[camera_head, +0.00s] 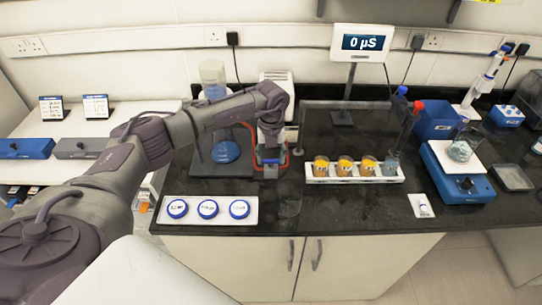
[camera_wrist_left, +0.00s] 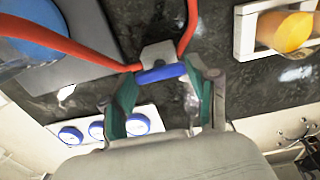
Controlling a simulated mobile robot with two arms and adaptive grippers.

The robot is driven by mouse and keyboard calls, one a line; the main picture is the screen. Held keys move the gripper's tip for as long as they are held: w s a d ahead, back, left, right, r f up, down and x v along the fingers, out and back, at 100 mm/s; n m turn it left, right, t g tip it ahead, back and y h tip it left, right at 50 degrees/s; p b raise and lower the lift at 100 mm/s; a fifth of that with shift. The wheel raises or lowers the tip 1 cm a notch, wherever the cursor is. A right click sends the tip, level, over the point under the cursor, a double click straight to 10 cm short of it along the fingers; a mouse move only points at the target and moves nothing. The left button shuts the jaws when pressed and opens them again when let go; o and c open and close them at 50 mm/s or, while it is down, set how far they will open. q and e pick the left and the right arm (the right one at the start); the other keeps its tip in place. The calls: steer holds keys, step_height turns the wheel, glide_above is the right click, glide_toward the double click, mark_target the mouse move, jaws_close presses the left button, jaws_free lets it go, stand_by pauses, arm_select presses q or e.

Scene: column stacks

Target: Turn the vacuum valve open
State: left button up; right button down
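The vacuum valve shows in the left wrist view as a small grey body with a blue bar handle (camera_wrist_left: 160,74), and red tubing (camera_wrist_left: 88,50) runs to it from both sides. In the head view the valve sits low on the black bench, mostly hidden by my gripper. My left gripper (camera_head: 270,160) points down over it. In the left wrist view its teal-padded fingers (camera_wrist_left: 160,80) are apart, one fingertip close to each end of the blue handle. I cannot tell whether they touch it. My right gripper is not in view.
A white tray with three blue-lidded dishes (camera_head: 208,210) lies at the front left. A white rack of orange-filled cups (camera_head: 345,180) stands close on the right. A clear vessel (camera_head: 213,80) stands behind. A balance-like blue device (camera_head: 458,188) is farther right.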

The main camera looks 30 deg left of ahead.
arm_select(q)
steer(key=o, duration=0.4)
step_height(320, 180, up, 12)
stand_by(0.5)
stand_by(0.3)
